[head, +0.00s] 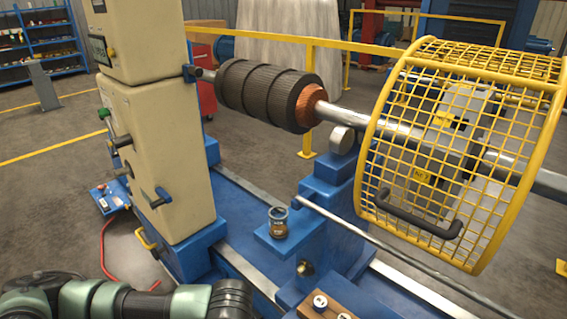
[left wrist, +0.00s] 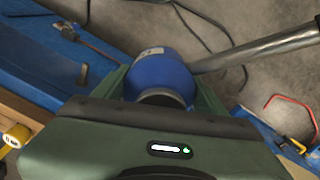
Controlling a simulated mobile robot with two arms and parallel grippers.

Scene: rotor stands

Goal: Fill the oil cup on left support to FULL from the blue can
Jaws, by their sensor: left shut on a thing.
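The oil cup (head: 278,222) is a small upright cup with a grey-blue rim, an amber-brown lower part and a label. It sits on a blue ledge of the support (head: 335,235) in the head view; its marks are too small to read. My left gripper (left wrist: 160,92) is shut on the blue can (left wrist: 160,72) in the left wrist view, with green fingers on both sides of it. The can's blue body shows beyond a dark collar; its spout cannot be told for sure. The head view shows only my left arm at the bottom left, not the can. My right gripper is not in view.
A ribbed rotor (head: 262,92) lies above the blue bed. A yellow mesh guard (head: 470,150) covers the right, and a long metal rod (head: 390,250) slopes beside the cup. A cream machine housing (head: 160,150) stands left. A red hose (head: 104,250) lies on the floor.

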